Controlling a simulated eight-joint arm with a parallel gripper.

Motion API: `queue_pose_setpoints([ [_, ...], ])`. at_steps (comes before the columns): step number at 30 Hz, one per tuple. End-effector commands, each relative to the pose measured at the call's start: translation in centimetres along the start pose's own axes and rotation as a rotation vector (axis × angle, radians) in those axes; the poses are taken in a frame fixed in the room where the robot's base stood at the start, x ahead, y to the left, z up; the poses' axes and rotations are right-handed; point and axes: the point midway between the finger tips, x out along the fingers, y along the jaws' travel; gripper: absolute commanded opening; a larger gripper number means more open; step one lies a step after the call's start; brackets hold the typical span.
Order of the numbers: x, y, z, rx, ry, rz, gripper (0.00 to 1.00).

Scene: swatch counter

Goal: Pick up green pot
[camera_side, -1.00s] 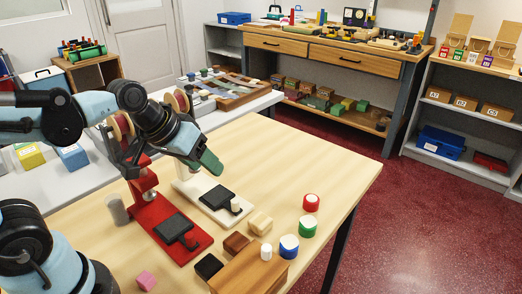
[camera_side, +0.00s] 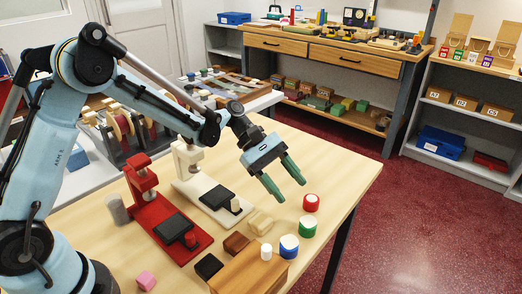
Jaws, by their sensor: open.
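The green pot (camera_side: 307,227) is a short cylinder with green sides and a white top. It stands upright on the light wooden table, between the red pot (camera_side: 311,203) behind it and the blue pot (camera_side: 289,246) in front to the left. My gripper (camera_side: 289,191) hangs above the table, up and left of the green pot in the picture. Its two green fingers are apart, point down to the right, and hold nothing. It appears clear of the pots.
A cream block (camera_side: 260,223) and brown block (camera_side: 236,243) lie left of the pots. Red (camera_side: 168,229) and white (camera_side: 206,194) stands are further left. The table's right side is clear.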

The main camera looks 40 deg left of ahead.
Motion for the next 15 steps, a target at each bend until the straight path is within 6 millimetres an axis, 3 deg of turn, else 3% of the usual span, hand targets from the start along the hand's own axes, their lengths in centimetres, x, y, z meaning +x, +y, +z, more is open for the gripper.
queue_pose_setpoints([
  [6,2.9,-0.4,-2.3,-0.188,-0.180,-0.052,0.55],
  [15,4.2,-1.2,-3.2,-0.274,-0.266,-0.091,0.55],
])
